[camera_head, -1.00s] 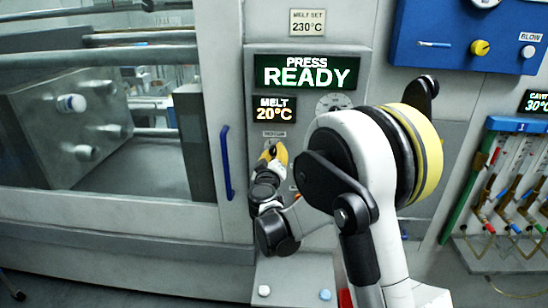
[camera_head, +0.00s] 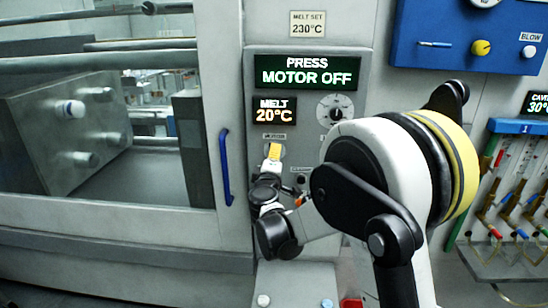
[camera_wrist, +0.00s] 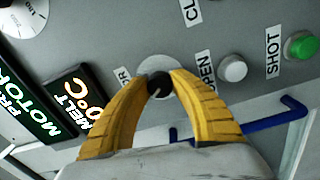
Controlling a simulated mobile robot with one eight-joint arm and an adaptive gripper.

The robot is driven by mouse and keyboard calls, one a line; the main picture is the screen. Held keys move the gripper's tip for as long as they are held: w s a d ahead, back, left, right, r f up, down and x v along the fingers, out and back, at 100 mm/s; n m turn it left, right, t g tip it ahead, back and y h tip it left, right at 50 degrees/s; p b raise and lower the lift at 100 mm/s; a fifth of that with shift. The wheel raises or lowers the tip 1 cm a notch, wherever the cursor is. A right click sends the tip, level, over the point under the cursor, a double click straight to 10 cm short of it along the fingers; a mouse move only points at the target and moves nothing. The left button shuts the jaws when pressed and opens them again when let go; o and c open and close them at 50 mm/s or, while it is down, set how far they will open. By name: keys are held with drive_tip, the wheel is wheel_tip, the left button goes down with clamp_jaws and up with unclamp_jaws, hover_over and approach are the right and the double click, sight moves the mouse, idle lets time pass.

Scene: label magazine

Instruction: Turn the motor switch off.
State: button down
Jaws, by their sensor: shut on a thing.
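The motor switch (camera_wrist: 159,84) is a black knob with a pale pointer line on a light round plate, under a partly hidden label. My gripper (camera_wrist: 160,80) has its yellow fingers shut on the knob in the wrist view. In the head view my gripper (camera_head: 273,152) is at the same spot on the panel, below the melt display, and hides the knob. The press display (camera_head: 307,71) reads "PRESS MOTOR OFF".
The melt display (camera_head: 275,109) reads 20°C. A dial (camera_head: 336,109) sits to the right. In the wrist view a white button (camera_wrist: 233,68) and a green button (camera_wrist: 301,46) are near the fingers. A blue handle (camera_head: 225,167) is to the left.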

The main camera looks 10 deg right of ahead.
idle(0.4)
drive_tip(key=c, duration=1.1)
unclamp_jaws()
drive_tip(key=shift+o, duration=0.2)
drive_tip(key=v, duration=1.2)
